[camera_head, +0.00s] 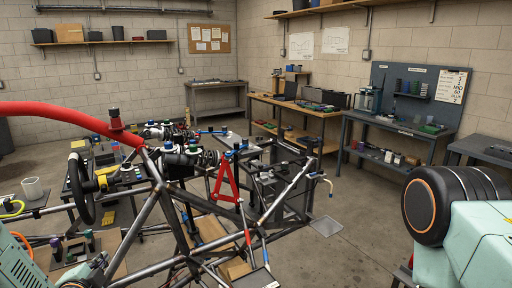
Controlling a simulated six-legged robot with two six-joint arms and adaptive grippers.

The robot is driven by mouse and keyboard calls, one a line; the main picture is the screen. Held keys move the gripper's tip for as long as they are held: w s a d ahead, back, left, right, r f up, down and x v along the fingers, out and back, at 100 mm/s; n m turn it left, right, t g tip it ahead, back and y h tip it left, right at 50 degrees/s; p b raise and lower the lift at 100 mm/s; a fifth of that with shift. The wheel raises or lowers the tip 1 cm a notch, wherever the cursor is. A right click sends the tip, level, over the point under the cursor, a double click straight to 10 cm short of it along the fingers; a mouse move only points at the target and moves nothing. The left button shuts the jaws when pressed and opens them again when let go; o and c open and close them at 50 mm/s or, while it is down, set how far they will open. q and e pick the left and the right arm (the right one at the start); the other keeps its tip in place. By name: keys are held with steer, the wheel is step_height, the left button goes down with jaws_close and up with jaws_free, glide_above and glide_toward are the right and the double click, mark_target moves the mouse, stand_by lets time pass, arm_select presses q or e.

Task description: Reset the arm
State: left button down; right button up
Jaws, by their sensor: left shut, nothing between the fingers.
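The tube chassis (147,200), a frame of bare dark metal tubes, fills the lower middle. A black steering wheel (76,188) is at its left. My left arm comes in at the lower left corner as a pale teal housing. My left gripper (88,269) is low at the left, by the chassis tubes, shut and empty; its fingertips are hard to make out. My right arm shows at the right edge as a teal link with a black, orange-ringed joint. My right gripper is out of the picture.
A thick red tube (65,112) crosses the upper left. A red triangle (225,183) stands amid the chassis. A wooden workbench (296,108) and a grey bench with a pegboard (415,131) line the right wall. Grey floor (365,205) is open between chassis and benches.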

arm_select(q)
steer(key=s+d+f+n+g+h+b, duration=0.25)
steer(key=s+d+f+n+g, duration=0.2)
steer(key=s+f, duration=0.45)
steer(key=s+d+f+n+g+h+b, duration=0.1)
steer(key=s+d+f+n+g+b, duration=0.25)
steer(key=s+d+f+n, duration=0.55)
steer(key=s+d+f+m+g+b, duration=0.2)
steer(key=s+f+g+b, duration=0.4)
steer(key=s+f+b, duration=0.5)
steer(key=s+f, duration=0.5)
steer(key=s, duration=0.4)
steer(key=shift+d+f, duration=0.25)
steer(key=shift+f, duration=0.1)
steer(key=shift+y, duration=0.25)
